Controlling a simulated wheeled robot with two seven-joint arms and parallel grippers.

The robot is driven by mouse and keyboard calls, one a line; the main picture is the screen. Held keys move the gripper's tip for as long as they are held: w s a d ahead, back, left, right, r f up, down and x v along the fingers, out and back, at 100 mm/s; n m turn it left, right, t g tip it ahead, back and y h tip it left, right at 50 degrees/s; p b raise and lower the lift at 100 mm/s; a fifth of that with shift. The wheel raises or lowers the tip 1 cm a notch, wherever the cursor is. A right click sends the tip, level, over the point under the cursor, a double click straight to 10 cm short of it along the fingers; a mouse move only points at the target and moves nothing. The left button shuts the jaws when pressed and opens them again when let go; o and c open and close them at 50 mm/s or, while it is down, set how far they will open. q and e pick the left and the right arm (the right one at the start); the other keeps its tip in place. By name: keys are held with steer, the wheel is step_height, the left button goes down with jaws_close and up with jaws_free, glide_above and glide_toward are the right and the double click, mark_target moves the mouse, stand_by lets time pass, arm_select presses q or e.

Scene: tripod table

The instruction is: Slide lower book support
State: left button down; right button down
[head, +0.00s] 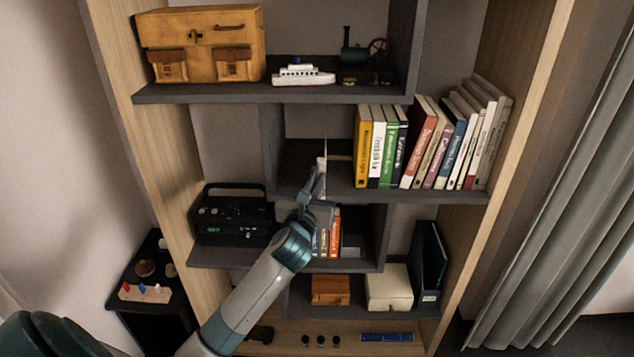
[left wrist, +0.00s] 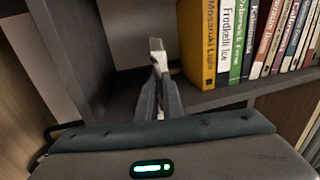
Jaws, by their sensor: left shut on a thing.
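A thin pale book support (head: 325,148) stands upright on the middle shelf (head: 420,194), left of the row of books. My left gripper (head: 320,172) reaches up to it from below and is shut on it; the fingers hide its lower part. The left wrist view also shows the fingers (left wrist: 158,75) closed on the pale support (left wrist: 156,45). A gap separates the support from the yellow book (head: 362,146), the first of the row; that book (left wrist: 204,45) also shows in the left wrist view. Several books in the right half of the row lean. My right gripper is not in view.
A dark shelf divider (head: 271,150) rises left of my gripper. The upper shelf (head: 270,93) holds a tan case (head: 200,40) and a white model ship (head: 303,76).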

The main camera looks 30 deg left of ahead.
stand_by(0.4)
arm_select(q)
steer(key=shift+w+d, duration=0.1)
steer(key=shift+d, duration=0.1)
steer(key=w+d+p, duration=0.2)
steer(key=w+d, duration=0.2)
steer(key=d, duration=0.2)
steer(key=shift+d, duration=0.4)
steer(key=c, duration=1.9)
jaws_free()
steer(key=shift+w, duration=0.1)
